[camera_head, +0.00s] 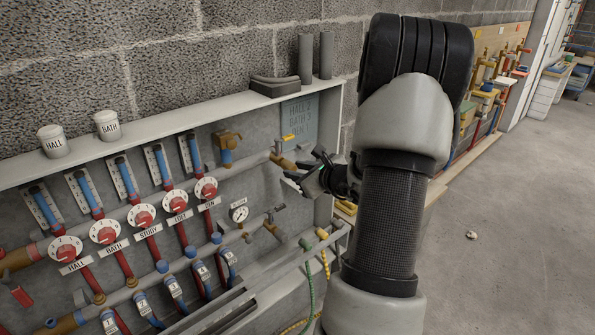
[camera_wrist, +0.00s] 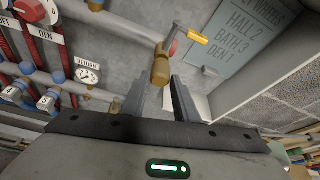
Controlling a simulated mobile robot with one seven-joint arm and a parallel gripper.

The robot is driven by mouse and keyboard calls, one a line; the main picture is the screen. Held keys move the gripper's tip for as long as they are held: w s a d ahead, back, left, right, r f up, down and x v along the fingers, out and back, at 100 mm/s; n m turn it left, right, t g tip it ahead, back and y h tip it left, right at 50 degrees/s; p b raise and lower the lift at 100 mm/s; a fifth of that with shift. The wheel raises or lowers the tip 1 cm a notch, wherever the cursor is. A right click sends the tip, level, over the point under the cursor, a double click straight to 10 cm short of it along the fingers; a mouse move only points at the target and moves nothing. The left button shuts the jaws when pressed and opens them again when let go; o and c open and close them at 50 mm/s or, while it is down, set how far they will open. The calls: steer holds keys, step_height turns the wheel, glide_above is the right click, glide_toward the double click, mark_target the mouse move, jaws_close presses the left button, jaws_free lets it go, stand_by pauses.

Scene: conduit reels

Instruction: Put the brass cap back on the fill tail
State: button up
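A brass tail (camera_head: 285,161) hangs from the right end of the upper pipe, below a small valve with a yellow lever. The same brass tail (camera_wrist: 160,70) shows in the wrist view, its blunt end pointing toward me. I cannot tell whether its end piece is the brass cap or the bare fill tail. My gripper (camera_wrist: 160,84) is open, with one finger on each side of the tail's end and a small gap showing. No loose cap is clear between the fingers. In the head view my gripper (camera_head: 296,174) is just right of the tail.
A second brass tail (camera_head: 272,229) hangs at the lower pipe. A pressure gauge (camera_head: 239,214) and several red-dialled valves (camera_head: 145,215) lie to the left. The cabinet's right side wall (camera_wrist: 270,65) is close to my gripper. Green and yellow hoses (camera_head: 310,280) hang below.

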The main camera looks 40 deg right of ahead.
steer(key=o, duration=0.3)
steer(key=shift+o, duration=0.2)
steer(key=shift+s, duration=0.1)
steer(key=p+v, duration=0.3)
steer(key=v, duration=1.4)
steer(key=shift+p, duration=0.4)
